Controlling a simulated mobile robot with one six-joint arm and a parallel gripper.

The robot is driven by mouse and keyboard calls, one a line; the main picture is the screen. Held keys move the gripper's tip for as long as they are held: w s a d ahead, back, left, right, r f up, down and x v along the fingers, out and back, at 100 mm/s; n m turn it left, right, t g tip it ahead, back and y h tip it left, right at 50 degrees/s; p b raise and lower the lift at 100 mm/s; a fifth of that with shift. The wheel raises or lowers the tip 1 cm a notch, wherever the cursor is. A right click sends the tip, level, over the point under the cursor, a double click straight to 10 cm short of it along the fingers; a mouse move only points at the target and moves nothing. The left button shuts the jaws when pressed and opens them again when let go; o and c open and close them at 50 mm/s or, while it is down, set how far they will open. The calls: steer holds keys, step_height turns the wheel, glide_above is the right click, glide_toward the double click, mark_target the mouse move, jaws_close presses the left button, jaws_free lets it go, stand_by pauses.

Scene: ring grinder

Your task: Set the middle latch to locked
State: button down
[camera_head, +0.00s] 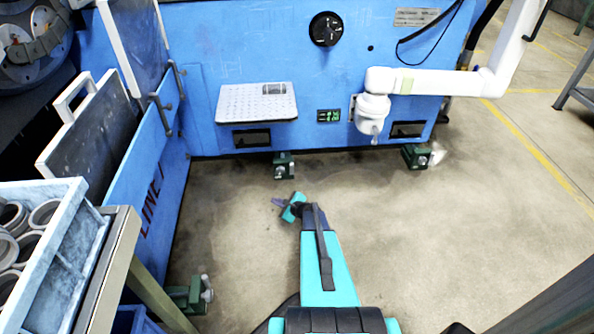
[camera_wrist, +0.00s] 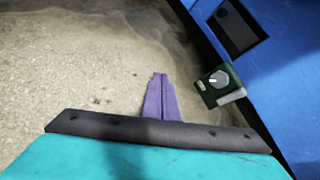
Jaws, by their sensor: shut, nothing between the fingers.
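The middle latch (camera_head: 284,165) is a dark green block with a pale metal knob at the foot of the blue machine. A green latch block with a round grey knob (camera_wrist: 219,85) shows in the wrist view, right of my fingers; it appears to be the middle one. My gripper (camera_head: 277,202) is low over the floor, in front of the middle latch and apart from it. Its purple fingers (camera_wrist: 159,80) are shut and empty. Whether the knob is at locked or unlocked cannot be read.
Another green latch (camera_head: 418,157) sits to the right and one (camera_head: 195,295) at lower left. A blue side panel (camera_head: 150,205) and a crate of rings (camera_head: 65,250) stand on the left. A white arm (camera_head: 420,82) hangs at the machine's right. The floor (camera_head: 450,230) is clear on the right.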

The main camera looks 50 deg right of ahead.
steer(key=s+d+r+m+h, duration=0.1)
steer(key=s+d+m+h, duration=0.1)
steer(key=d, duration=0.6)
steer(key=s+d+r+m+h, duration=0.1)
steer(key=s+d+m+h, duration=0.1)
steer(key=d+m, duration=0.3)
steer(key=d, duration=0.3)
steer(key=shift+s+d+r+h, duration=0.15)
steer(key=shift+s+d+h, duration=0.1)
steer(key=shift+s+h, duration=0.05)
steer(key=shift+w, duration=0.1)
steer(key=b, duration=0.2)
glide_toward(292, 169)
step_height(292, 169, down, 3)
steer(key=d, duration=0.2)
steer(key=shift+w+r+b, duration=0.15)
steer(key=shift+w+r, duration=0.25)
steer(key=shift+w, duration=0.25)
steer(key=shift+w+r+b, duration=0.15)
steer(key=shift+w+r, duration=0.2)
steer(key=shift+w, duration=0.35)
steer(key=shift+w+r+b, duration=0.15)
steer(key=shift+w+r, duration=0.25)
steer(key=shift+w, duration=0.25)
